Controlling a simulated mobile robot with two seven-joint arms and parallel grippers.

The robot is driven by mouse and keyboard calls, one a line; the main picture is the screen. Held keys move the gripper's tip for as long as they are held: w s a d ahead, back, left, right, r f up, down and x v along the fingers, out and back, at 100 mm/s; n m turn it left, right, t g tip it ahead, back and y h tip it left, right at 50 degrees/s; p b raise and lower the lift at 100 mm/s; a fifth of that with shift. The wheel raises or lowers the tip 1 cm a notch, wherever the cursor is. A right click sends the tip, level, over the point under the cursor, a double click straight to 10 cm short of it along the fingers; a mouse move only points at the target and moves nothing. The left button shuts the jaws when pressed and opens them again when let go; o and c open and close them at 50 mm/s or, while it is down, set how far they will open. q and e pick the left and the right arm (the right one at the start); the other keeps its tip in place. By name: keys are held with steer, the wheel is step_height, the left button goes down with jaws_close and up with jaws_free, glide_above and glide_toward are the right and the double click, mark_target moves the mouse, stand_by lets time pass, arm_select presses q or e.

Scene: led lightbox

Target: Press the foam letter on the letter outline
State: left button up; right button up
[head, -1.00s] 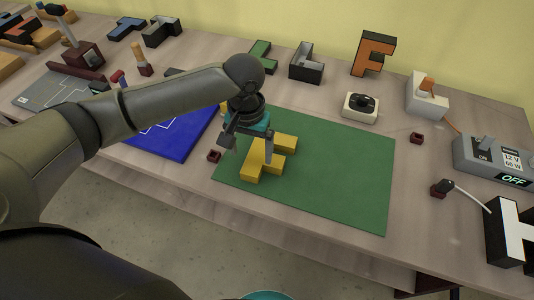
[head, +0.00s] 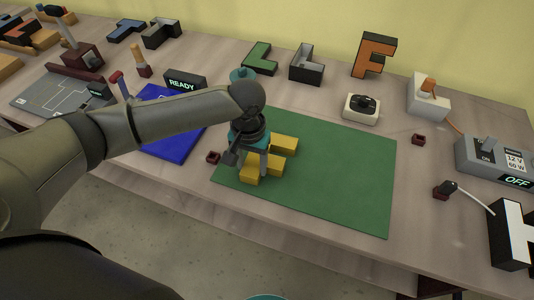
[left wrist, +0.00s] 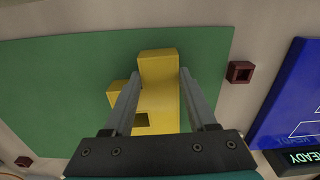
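A yellow foam letter (head: 284,143) lies on the green mat (head: 340,170), partly hidden behind my left gripper in the head view. In the left wrist view the letter (left wrist: 158,65) sits between the two fingers. My left gripper (head: 252,168) points down over the letter; its fingers (left wrist: 160,75) stand on either side of the yellow bar and look open, with no clear grip. A blue board (head: 175,148) with a white line outline lies left of the mat, partly covered by my arm. It also shows at the right of the left wrist view (left wrist: 292,100). My right gripper is not seen.
A small dark red block (head: 213,157) sits between board and mat. A READY display (head: 185,80) stands behind the board. A white box with a black knob (head: 361,106), an orange letter F (head: 374,54) and a grey power unit (head: 495,157) line the back and right.

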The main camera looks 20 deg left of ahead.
arm_select(q)
jaws_close()
steer(key=shift+r, duration=0.15)
step_height(320, 180, up, 20)
steer(key=p, duration=0.4)
steer(key=shift+o, duration=0.2)
jaws_free()
jaws_close()
step_height(320, 180, up, 4)
steer(key=p, duration=0.6)
steer(key=shift+p, duration=0.35)
